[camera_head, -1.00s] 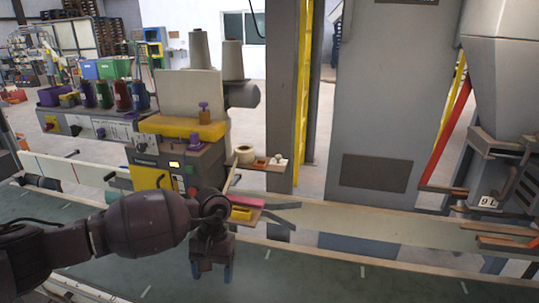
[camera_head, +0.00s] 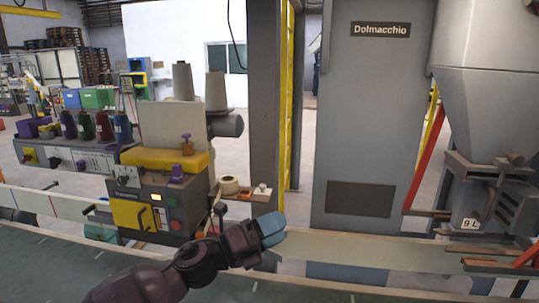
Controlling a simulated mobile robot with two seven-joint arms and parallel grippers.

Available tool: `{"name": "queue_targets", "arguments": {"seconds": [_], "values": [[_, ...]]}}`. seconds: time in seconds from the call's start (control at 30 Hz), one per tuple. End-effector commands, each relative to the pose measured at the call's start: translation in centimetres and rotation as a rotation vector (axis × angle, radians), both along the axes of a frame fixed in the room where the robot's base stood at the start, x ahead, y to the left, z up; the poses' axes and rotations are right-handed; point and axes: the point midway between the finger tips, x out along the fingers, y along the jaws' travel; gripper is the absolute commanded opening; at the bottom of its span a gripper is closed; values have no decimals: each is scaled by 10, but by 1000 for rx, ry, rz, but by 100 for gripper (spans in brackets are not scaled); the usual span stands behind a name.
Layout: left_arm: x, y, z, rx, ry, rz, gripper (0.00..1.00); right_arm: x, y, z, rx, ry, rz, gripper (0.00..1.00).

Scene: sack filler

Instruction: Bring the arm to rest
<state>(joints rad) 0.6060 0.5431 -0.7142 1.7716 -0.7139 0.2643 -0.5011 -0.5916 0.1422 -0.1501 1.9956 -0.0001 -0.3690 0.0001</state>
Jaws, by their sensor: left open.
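My left arm (camera_head: 160,282) comes in from the bottom left. Its gripper (camera_head: 272,228) is held over the near conveyor, in front of the grey column, with its blue fingers pointing right. The gripper is open, and I see nothing between its fingers. It is in front of and to the right of the sewing machine (camera_head: 160,200), apart from it. My right gripper is out of view.
A dark green conveyor belt (camera_head: 320,294) with a pale rail (camera_head: 380,250) runs across the front. A tape roll (camera_head: 229,185) lies on a small shelf beside the machine. A grey Dolmacchio cabinet (camera_head: 370,120) and a hopper (camera_head: 490,90) stand at the right.

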Motion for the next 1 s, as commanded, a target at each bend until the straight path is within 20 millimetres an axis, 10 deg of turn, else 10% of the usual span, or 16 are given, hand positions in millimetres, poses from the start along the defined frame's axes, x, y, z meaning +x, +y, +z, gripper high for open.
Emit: {"name": "queue_targets", "arguments": {"seconds": [0.47, 1.0], "values": [[-2, 137, -115, -923, 1144, 406, 67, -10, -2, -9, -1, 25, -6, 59], [-154, 263, -284, -1449, 1566, 818, 67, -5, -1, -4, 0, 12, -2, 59]]}}
